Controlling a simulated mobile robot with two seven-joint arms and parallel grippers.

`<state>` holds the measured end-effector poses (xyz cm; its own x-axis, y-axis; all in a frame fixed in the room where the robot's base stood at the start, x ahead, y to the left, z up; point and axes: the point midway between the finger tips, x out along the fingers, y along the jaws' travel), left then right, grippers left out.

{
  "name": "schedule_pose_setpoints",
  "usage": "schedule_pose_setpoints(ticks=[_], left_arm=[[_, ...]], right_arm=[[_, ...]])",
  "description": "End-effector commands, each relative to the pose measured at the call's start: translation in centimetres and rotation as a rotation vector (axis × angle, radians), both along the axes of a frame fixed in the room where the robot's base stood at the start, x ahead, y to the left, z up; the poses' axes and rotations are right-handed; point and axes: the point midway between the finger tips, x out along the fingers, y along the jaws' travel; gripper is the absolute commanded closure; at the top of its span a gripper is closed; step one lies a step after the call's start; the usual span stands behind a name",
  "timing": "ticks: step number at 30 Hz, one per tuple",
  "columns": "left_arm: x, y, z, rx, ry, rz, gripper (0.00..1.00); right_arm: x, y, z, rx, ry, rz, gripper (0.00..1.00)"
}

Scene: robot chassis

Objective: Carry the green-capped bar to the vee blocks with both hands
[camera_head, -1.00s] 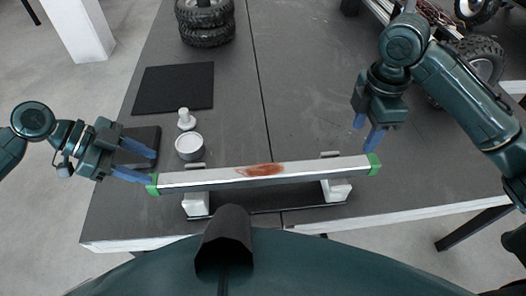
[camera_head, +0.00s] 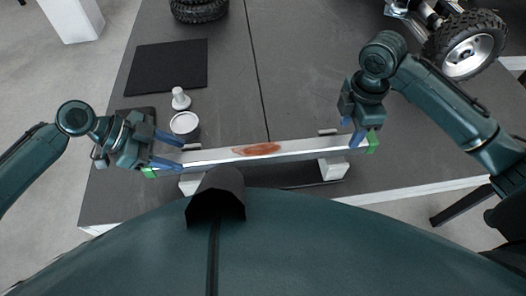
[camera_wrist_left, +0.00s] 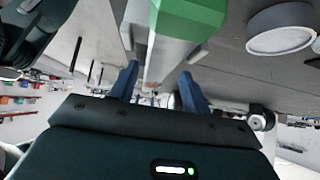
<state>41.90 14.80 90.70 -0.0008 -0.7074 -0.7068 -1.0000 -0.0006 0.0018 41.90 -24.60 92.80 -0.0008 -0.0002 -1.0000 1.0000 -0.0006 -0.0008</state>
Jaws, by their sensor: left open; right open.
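The long pale bar (camera_head: 300,147) with a rusty-brown patch (camera_head: 257,149) and green end caps lies level across two white vee blocks (camera_head: 333,169), which are partly hidden under it. My left gripper (camera_head: 168,149) is open at the bar's left end, just inside the green cap (camera_head: 149,172). In the left wrist view the bar (camera_wrist_left: 166,62) and its green cap (camera_wrist_left: 188,17) show beyond and between the two blue fingers. My right gripper (camera_head: 352,132) is open at the right end, beside the right green cap (camera_head: 372,142). Contact cannot be told.
A round grey-white tin (camera_head: 184,123) and a small white knobbed piece (camera_head: 180,99) stand behind the bar's left part. A black mat (camera_head: 168,67) lies further back. Wheels (camera_head: 468,50) stand at the back right. The table behind the bar's middle is clear.

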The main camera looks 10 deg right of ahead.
Motion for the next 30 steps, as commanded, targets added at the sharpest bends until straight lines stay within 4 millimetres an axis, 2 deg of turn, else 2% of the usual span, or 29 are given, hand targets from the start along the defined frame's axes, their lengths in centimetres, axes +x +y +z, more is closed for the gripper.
schedule_pose_setpoints(ticks=[3,9,22,30], left_arm=[[0.0,-1.6,-1.5,-0.002,0.001,0.0,0.53],[0.0,-3.1,-3.1,0.0,0.001,0.001,0.53],[0.0,-3.6,-3.7,0.001,0.0,0.0,0.53],[0.0,-3.6,-3.6,0.001,0.0,0.0,0.75]], right_arm=[[-0.1,0.0,-2.2,0.001,0.005,0.0,0.53],[0.0,0.0,-4.5,0.001,0.001,-0.001,0.53],[0.0,0.0,-5.2,0.0,0.0,0.001,0.53],[0.0,0.0,-5.1,0.0,0.0,0.0,0.75]])
